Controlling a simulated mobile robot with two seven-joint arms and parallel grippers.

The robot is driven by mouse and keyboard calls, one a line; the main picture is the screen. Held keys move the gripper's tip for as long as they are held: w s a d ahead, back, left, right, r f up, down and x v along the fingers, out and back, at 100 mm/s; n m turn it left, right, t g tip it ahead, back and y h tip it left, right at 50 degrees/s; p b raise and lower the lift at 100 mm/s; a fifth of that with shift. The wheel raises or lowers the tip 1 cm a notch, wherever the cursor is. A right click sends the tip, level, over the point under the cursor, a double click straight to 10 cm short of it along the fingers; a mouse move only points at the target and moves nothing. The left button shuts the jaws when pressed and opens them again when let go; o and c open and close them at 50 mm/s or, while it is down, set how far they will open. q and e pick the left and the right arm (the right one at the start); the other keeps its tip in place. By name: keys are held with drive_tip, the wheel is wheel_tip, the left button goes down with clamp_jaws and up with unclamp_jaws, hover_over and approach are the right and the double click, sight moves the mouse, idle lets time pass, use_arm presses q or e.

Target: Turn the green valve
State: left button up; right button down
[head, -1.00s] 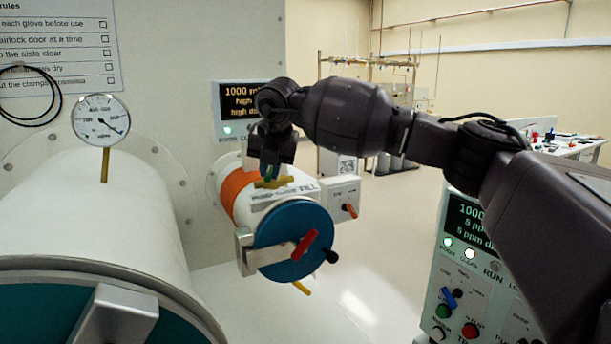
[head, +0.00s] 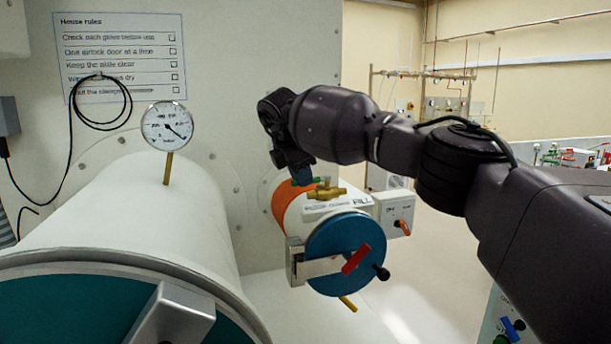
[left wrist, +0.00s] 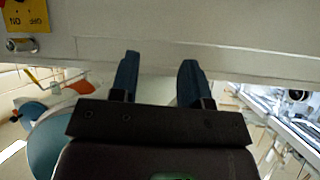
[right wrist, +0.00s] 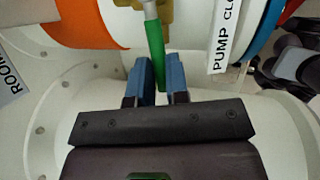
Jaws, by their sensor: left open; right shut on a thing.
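The green valve's handle (right wrist: 155,52) is a slim green lever on a grey stem from a brass body, in the right wrist view. The brass body (head: 326,193) sits on top of the small white airlock cylinder (head: 300,212) in the head view. My right gripper (right wrist: 160,78) is shut on the green lever, with a blue finger on each side. In the head view my right gripper (head: 303,175) is just left of the brass body and hides most of the lever. My left gripper (left wrist: 158,80) is open and empty in the left wrist view, near a pale panel.
A blue round door (head: 342,262) with a red handle closes the small cylinder. A large white cylinder (head: 130,225) with a pressure gauge (head: 167,127) stands at the left. A switch box (head: 398,212) is at the right. Floor at the right is open.

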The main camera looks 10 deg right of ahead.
drive_tip(key=shift+w+a+r+m, duration=0.1)
drive_tip(key=shift+w+m, duration=0.4)
drive_tip(key=shift+m, duration=0.3)
drive_tip(key=c, duration=1.1)
unclamp_jaws()
drive_tip(key=v, duration=1)
drive_tip(key=shift+w+a+r, duration=0.15)
drive_tip(key=shift+a+r, duration=0.15)
drive_tip(key=shift+d+g, duration=0.1)
drive_tip(key=shift+g, duration=0.2)
